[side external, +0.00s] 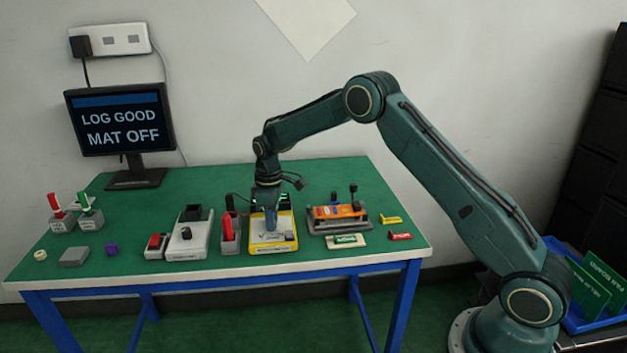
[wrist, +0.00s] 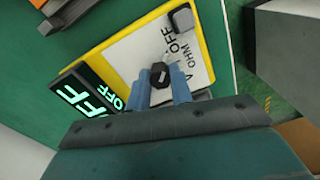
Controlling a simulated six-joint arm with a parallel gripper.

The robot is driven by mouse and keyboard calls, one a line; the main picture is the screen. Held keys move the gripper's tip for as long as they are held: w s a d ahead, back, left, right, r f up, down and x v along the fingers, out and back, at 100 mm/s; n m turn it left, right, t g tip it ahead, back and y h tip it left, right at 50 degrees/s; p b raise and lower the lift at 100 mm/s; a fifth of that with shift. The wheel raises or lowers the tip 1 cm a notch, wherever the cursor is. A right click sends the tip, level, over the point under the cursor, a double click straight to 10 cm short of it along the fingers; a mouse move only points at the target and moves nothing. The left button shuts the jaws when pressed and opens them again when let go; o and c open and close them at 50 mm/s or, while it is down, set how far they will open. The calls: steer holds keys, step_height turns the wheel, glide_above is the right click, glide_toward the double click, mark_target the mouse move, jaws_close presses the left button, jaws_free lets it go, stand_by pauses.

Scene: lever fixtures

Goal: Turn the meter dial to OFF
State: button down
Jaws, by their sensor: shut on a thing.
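The yellow-edged multimeter (side external: 256,249) lies on the green table and also fills the upper middle of the wrist view (wrist: 139,51). Its white face carries OFF, V and OHM labels, and its lit display (wrist: 88,92) shows OFF in green letters. My gripper (side external: 271,226) is over the meter, pointing down. In the wrist view its blue fingers (wrist: 161,90) are shut on the black dial (wrist: 160,73), one finger on each side. The dial's pointer mark is too small or hidden to read. A second dark block (wrist: 183,19) sits on the meter's face near its edge.
A grey holder with a red handle (side external: 229,230) stands close left of the meter. A fixture with an orange block (side external: 338,212) is close on the right. The monitor (side external: 120,120) reads LOG GOOD, MAT OFF. The table's back middle is clear.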

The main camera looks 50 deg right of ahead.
steer(key=c, duration=1.2)
jaws_free()
steer(key=shift+c, duration=0.2)
step_height(320, 180, up, 14)
